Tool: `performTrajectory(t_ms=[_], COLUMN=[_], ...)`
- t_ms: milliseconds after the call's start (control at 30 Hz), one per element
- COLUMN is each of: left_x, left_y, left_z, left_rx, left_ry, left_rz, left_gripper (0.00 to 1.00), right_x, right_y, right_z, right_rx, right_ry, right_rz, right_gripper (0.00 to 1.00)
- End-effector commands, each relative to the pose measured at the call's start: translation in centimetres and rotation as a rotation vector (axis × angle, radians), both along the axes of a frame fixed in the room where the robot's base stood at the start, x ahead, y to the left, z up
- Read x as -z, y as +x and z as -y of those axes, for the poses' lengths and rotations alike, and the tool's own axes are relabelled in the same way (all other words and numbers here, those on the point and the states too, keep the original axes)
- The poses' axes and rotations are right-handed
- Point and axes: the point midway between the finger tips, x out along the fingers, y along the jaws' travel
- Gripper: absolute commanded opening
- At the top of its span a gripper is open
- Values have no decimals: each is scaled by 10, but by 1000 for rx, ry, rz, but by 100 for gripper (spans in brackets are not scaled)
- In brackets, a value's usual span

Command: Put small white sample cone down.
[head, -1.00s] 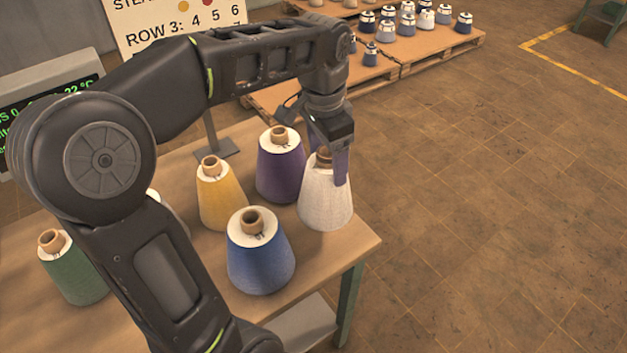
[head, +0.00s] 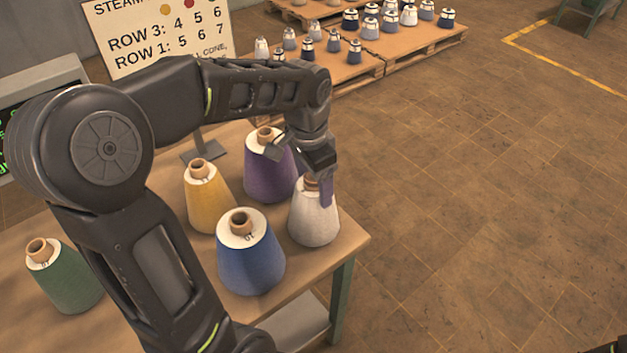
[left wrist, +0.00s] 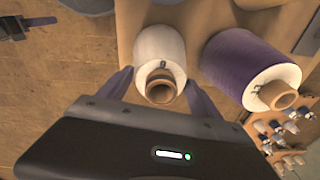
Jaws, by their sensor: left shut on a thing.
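The small white sample cone (head: 313,222) is upright at the right edge of the table (head: 330,256), right of the purple cone and behind the blue one. Its base is at or very near the tabletop; I cannot tell whether it touches. My left gripper (head: 318,188) points down from above and is shut on this cone near its top. In the left wrist view the white cone (left wrist: 162,46) lies between the two purple fingers of the gripper (left wrist: 160,92), its brown tube end facing the camera.
A purple cone (head: 268,175), a yellow cone (head: 208,205), a blue cone (head: 250,262) and a green cone (head: 66,280) stand on the table. A sign (head: 160,40) stands behind. Pallets (head: 400,52) with small cones are farther back. Open floor lies right.

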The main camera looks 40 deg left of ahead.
Motion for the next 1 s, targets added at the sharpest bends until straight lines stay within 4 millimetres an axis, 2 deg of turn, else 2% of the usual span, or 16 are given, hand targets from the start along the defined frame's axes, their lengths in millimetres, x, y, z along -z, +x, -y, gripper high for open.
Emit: performTrajectory(t_ms=[100, 133, 400, 767, 867, 1000], left_x=[3, 4, 3, -3, -12, -35], left_y=[-2, -3, -2, -2, -2, -4], left_z=[1, 1, 0, 0, 0, 0], left_rx=[0, 0, 0, 0, -1, -1], left_ry=[-2, -2, -2, -1, -1, -2], left_rz=[-8, -11, -8, -6, -4, -2], left_gripper=[4, 76, 98, 98, 98, 98], right_x=[1, 1, 1, 1, 1, 2], right_y=[0, 0, 0, 0, 0, 0], right_z=[0, 0, 0, 0, 0, 0], right_rx=[0, 0, 0, 0, 0, 0], right_ry=[0, 0, 0, 0, 0, 0], right_rz=[0, 0, 0, 0, 0, 0], right_gripper=[36, 36, 36, 36, 36, 36])
